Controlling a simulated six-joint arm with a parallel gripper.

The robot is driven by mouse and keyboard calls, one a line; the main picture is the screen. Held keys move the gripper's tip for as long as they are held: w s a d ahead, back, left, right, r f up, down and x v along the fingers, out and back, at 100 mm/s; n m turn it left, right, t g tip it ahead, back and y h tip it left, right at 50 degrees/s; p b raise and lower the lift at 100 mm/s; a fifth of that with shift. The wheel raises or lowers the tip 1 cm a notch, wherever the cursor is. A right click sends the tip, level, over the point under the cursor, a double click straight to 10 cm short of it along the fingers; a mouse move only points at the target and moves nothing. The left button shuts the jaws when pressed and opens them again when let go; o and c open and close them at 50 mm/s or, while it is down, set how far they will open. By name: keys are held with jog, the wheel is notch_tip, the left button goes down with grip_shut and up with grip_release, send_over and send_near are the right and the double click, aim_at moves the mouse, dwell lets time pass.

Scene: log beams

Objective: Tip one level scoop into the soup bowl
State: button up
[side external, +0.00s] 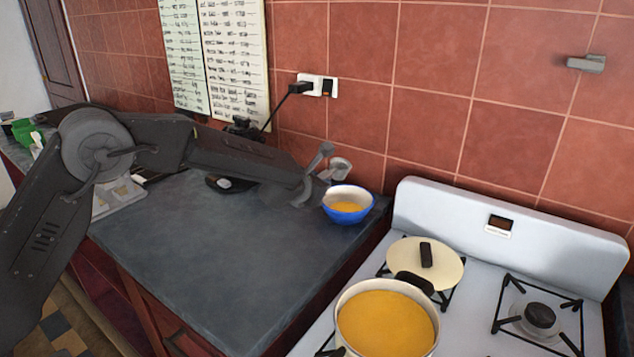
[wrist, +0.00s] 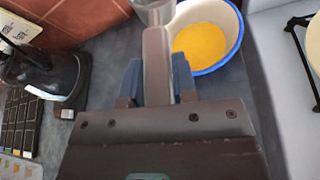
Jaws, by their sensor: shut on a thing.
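The soup bowl (side external: 347,213) is blue outside and white inside, with orange-yellow soup in it. It stands on the counter by the stove; the wrist view also shows it, at the top (wrist: 233,55). My gripper (side external: 312,176) is just left of the bowl and above it. In the wrist view my gripper (wrist: 158,85) is shut on the grey handle of a metal scoop (wrist: 155,50). The scoop's head (side external: 341,168) is above the bowl's back edge in the side view and looks tilted. Its inside is cut off in the wrist view, so its contents cannot be told.
A pot (side external: 341,298) of orange soup stands on the white stove (side external: 480,285), with a cream lid (side external: 440,262) behind it. A dark appliance (wrist: 45,75) and a keypad-like object (wrist: 20,125) lie left of my gripper. The counter's front (side external: 220,270) is clear.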

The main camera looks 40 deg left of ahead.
jog(key=shift+r+n+h, duration=0.6)
jog(key=shift+r+n, duration=0.1)
jog(key=shift+n, duration=0.1)
jog(key=shift+m+h, duration=0.4)
jog(key=shift+h, duration=0.4)
jog(key=shift+w+a+r, duration=0.1)
jog(key=shift+a+r, duration=0.1)
jog(key=shift+r, duration=0.8)
jog(key=shift+w+a+r, duration=0.1)
jog(key=shift+a+r, duration=0.1)
jog(key=shift+r, duration=0.8)
jog(key=shift+f, duration=0.1)
